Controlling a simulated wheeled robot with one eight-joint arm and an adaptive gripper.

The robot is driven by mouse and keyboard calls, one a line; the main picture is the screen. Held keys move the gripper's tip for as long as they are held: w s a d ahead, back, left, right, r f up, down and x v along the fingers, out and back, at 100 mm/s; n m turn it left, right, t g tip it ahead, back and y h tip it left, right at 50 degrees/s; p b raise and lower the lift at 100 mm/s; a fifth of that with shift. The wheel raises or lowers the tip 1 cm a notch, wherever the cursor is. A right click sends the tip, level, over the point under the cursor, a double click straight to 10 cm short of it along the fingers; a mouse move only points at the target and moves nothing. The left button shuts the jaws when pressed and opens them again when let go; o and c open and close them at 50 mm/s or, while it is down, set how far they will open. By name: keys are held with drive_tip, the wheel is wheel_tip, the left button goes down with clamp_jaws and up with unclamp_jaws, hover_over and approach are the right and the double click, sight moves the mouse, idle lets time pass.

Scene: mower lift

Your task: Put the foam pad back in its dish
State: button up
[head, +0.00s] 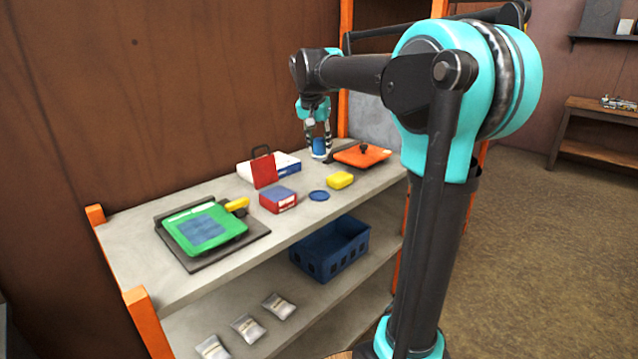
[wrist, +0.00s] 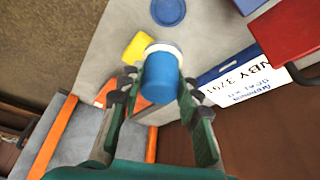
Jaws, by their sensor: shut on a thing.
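My gripper (head: 318,126) is shut on a blue cylinder (wrist: 160,80) with a white rim at one end. In the head view the blue cylinder (head: 319,147) is at the back of the shelf top; I cannot tell whether it touches the surface. A small yellow block (head: 340,180), which looks like the foam pad, lies on the shelf top, apart from my gripper. A round flat blue dish or lid (head: 319,196) lies beside it, empty. The yellow block (wrist: 137,47) and blue round (wrist: 168,11) also show in the wrist view. I cannot tell for certain which is the dish.
An orange flat thing with a black knob (head: 362,154) lies right of the cylinder. A red box with blue top (head: 278,200), white box (head: 285,163) and green item on a dark mat (head: 205,229) stand leftward. A blue crate (head: 332,250) is below.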

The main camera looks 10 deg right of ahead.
wheel_tip(320, 180, down, 13)
drive_tip(key=shift+r, duration=0.15)
idle(0.4)
drive_tip(key=o, duration=1.1)
drive_tip(key=v, duration=1.2)
drive_tip(key=shift+s, duration=0.15)
